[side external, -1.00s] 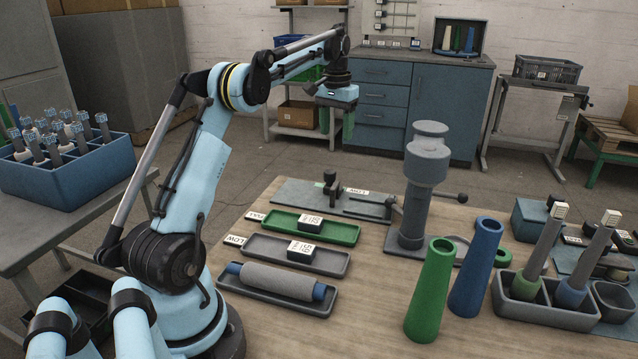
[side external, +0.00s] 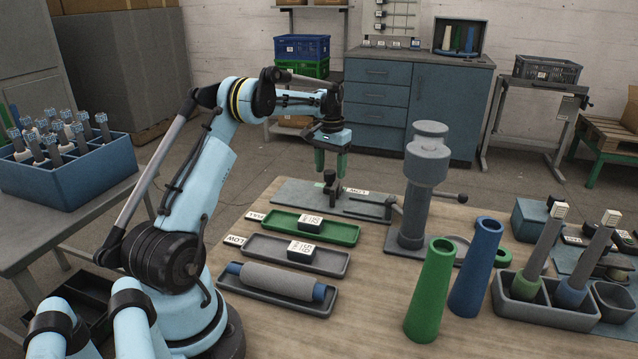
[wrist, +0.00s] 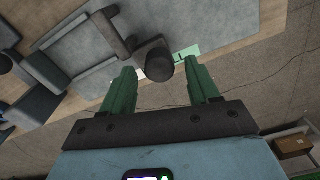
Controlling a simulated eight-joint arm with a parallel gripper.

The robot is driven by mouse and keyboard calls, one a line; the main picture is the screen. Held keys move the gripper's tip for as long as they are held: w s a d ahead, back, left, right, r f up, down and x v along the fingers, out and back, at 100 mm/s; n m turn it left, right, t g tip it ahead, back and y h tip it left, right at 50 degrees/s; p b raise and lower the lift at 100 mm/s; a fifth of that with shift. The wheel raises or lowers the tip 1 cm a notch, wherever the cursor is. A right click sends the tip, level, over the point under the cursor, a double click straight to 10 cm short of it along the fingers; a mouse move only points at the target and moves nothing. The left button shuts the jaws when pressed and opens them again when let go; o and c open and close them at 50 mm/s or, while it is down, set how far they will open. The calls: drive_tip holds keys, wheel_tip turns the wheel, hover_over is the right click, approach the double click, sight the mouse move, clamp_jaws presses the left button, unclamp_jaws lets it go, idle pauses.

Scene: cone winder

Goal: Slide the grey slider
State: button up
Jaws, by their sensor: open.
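Whether a finger touches the knob cannot be told.
Green (side external: 300,226) and grey (side external: 296,254) trays lie in front. Green (side external: 430,290) and blue (side external: 477,268) cones stand at the front right.

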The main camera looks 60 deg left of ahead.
drive_tip(key=shift+f, duration=0.7)
clamp_jaws()
